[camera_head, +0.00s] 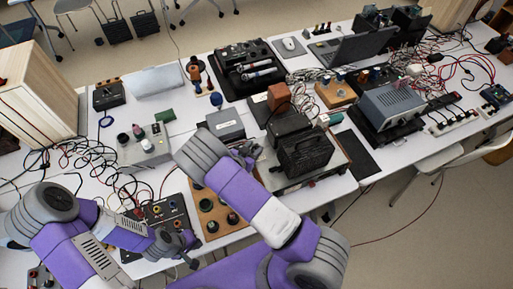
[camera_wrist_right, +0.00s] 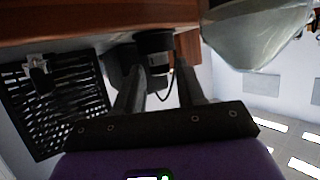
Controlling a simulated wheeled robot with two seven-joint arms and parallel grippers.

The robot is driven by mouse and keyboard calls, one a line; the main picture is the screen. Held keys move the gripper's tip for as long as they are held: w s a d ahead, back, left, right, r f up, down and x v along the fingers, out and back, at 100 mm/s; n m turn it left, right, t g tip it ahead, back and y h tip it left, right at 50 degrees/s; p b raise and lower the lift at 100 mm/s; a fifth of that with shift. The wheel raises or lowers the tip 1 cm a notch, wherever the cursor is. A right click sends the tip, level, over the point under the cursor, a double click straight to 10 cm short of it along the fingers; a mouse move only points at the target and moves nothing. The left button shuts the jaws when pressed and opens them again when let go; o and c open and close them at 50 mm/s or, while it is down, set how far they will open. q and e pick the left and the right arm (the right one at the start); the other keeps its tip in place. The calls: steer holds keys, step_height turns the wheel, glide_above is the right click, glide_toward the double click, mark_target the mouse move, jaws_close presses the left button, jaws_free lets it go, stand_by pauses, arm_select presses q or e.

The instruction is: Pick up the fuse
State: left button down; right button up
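I cannot make out a fuse for certain in either view. My right gripper (camera_head: 248,152) is over the table, just left of a black boxy device (camera_head: 305,152). In the right wrist view its two fingers (camera_wrist_right: 158,88) are apart. A short black cylinder with a pale band (camera_wrist_right: 155,45) shows between and beyond the fingertips, against brown wood; I cannot tell if it is the fuse. Nothing is visibly gripped. My left gripper (camera_head: 192,250) is at the table's front edge, beside a dark panel with coloured sockets (camera_head: 165,212); its fingers look apart and empty.
A wooden board with round dark parts (camera_head: 208,203) lies between my arms. A grey box with knobs (camera_head: 143,147), tangled cables (camera_head: 88,150), a laptop (camera_head: 362,48) and a blue-grey power unit (camera_head: 393,103) crowd the tables. A chair (camera_head: 440,165) stands at the right.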

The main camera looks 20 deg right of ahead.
jaws_close()
